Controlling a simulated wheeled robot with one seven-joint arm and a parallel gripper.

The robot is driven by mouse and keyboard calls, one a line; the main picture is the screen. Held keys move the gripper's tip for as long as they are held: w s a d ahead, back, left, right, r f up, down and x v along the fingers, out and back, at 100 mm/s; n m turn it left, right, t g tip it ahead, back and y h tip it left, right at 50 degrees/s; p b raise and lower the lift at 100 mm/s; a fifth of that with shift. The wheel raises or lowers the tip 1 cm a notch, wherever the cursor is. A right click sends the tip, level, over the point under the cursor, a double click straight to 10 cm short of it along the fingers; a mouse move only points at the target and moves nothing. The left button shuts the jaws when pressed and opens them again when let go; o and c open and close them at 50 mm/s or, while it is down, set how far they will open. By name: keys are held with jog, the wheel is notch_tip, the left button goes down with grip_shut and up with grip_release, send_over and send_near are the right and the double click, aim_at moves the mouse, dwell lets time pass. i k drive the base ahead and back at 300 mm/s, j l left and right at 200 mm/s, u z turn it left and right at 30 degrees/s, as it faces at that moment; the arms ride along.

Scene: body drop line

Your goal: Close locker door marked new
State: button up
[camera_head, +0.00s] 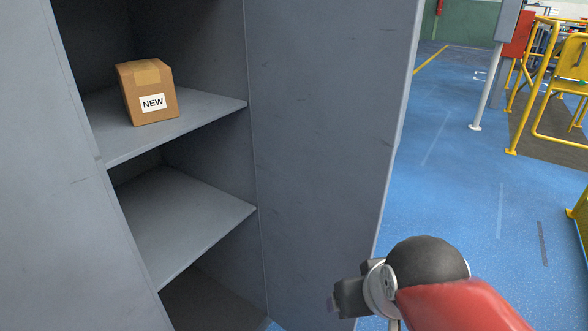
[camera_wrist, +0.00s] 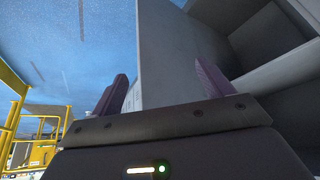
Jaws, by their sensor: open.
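A grey locker stands open in the head view, its door (camera_head: 325,130) swung out toward me on the right. A brown cardboard box (camera_head: 148,95) with a white label reading NEW sits on the locker's upper shelf (camera_head: 195,120). My gripper (camera_head: 340,300) is low at the door's free edge in the head view; its fingertips are hard to make out there. In the wrist view my gripper (camera_wrist: 160,75) has its two dark fingers spread apart. The door (camera_wrist: 175,45) shows between and beyond them, with the locker interior to the right. I cannot tell whether a finger touches the door.
Another grey locker panel (camera_head: 45,210) stands at the left. Yellow railings (camera_head: 545,90) and a grey post (camera_head: 487,85) stand at the back right. The blue floor (camera_head: 450,190) right of the door is clear.

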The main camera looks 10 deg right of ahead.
aim_at(329, 80)
jog(key=l+u, duration=0.1)
jog(key=u, duration=0.35)
jog(key=l+u, duration=0.15)
jog(key=u, duration=0.25)
jog(key=l+u, duration=0.15)
jog(key=u, duration=0.3)
jog(key=l+u, duration=0.15)
jog(key=l, duration=0.25)
jog(key=k+l+u, duration=0.2)
jog(key=l, duration=0.15)
jog(key=l+u, duration=0.15)
jog(key=l, duration=0.2)
jog(key=k+l+u, duration=0.15)
jog(key=l, duration=0.2)
jog(key=k+l+u, duration=0.2)
jog(key=l, duration=0.15)
jog(key=k+l+u, duration=0.1)
jog(key=k+l, duration=0.2)
jog(key=l, duration=0.15)
